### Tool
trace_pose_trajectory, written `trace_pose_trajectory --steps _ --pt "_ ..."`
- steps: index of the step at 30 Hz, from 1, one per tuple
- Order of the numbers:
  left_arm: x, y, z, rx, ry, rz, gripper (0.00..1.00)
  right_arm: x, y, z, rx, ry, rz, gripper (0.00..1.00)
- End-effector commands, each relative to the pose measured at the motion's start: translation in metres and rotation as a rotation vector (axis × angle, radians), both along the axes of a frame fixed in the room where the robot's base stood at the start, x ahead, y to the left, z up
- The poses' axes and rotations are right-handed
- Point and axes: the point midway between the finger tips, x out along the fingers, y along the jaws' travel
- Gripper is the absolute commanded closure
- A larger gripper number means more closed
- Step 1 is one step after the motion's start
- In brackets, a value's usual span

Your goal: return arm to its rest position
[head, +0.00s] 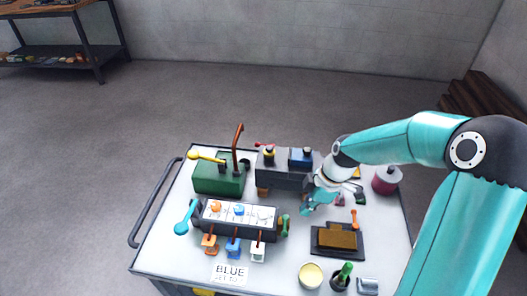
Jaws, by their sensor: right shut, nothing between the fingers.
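My right arm comes in from the right side of the head view and reaches over the table (170,252). Its gripper (308,206) is shut and empty, low over the middle of the table. It is just right of the dark console with the orange, blue and white picture tiles (238,214). It is in front of the grey block (283,172) that carries a yellow and a blue piece. I cannot tell whether the fingertips touch anything. My arm hides part of the table's back right. My left gripper is not in view.
A green box (218,180) with levers stands at the back left. A dark tray with a brown block (337,238), a green bottle (343,274), a cream round pot (311,275) and a maroon cylinder (386,180) stand on the right. Open floor lies left.

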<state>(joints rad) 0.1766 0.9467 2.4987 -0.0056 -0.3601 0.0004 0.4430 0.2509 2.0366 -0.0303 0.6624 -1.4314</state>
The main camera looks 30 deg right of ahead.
Motion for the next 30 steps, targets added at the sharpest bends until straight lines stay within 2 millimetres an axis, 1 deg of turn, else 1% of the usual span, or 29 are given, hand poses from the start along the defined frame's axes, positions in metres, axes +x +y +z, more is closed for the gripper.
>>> trace_pose_trajectory --steps 4,6,8,11,14,15,17,18,20,21,23,24,26,27,29,30 --pt "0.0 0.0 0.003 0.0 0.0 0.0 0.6 0.002 0.004 0.004 0.0 -0.001 0.009 1.0" --pt "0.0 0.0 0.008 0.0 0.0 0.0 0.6 0.003 0.013 0.002 0.011 0.013 0.031 1.0" --pt "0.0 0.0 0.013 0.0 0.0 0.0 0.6 0.002 0.025 -0.004 0.026 0.039 0.059 1.0" --pt "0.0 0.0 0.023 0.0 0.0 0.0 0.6 -0.01 0.057 -0.023 0.068 0.121 0.128 1.0" --pt "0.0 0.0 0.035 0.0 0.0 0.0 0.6 -0.034 0.1 -0.05 0.113 0.219 0.201 1.0" --pt "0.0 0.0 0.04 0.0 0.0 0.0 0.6 -0.046 0.118 -0.062 0.126 0.259 0.2 1.0" --pt "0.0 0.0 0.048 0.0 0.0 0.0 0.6 -0.065 0.145 -0.081 0.14 0.322 0.162 1.0" --pt "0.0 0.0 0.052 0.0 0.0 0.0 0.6 -0.08 0.162 -0.092 0.144 0.364 0.113 1.0" --pt "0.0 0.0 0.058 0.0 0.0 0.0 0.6 -0.102 0.185 -0.108 0.141 0.422 0.013 1.0" --pt "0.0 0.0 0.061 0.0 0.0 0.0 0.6 -0.114 0.197 -0.118 0.136 0.451 -0.068 1.0" --pt "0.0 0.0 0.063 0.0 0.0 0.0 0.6 -0.129 0.209 -0.128 0.128 0.482 -0.195 1.0" --pt "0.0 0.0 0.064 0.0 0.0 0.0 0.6 -0.136 0.215 -0.134 0.124 0.496 -0.285 1.0" --pt "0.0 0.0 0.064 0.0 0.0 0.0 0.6 -0.143 0.221 -0.142 0.121 0.506 -0.426 1.0" --pt "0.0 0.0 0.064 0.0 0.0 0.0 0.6 -0.145 0.223 -0.145 0.124 0.505 -0.524 1.0" --pt "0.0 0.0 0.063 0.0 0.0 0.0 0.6 -0.142 0.223 -0.149 0.134 0.493 -0.662 1.0" --pt "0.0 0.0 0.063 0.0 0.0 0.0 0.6 -0.135 0.222 -0.149 0.145 0.475 -0.748 1.0"
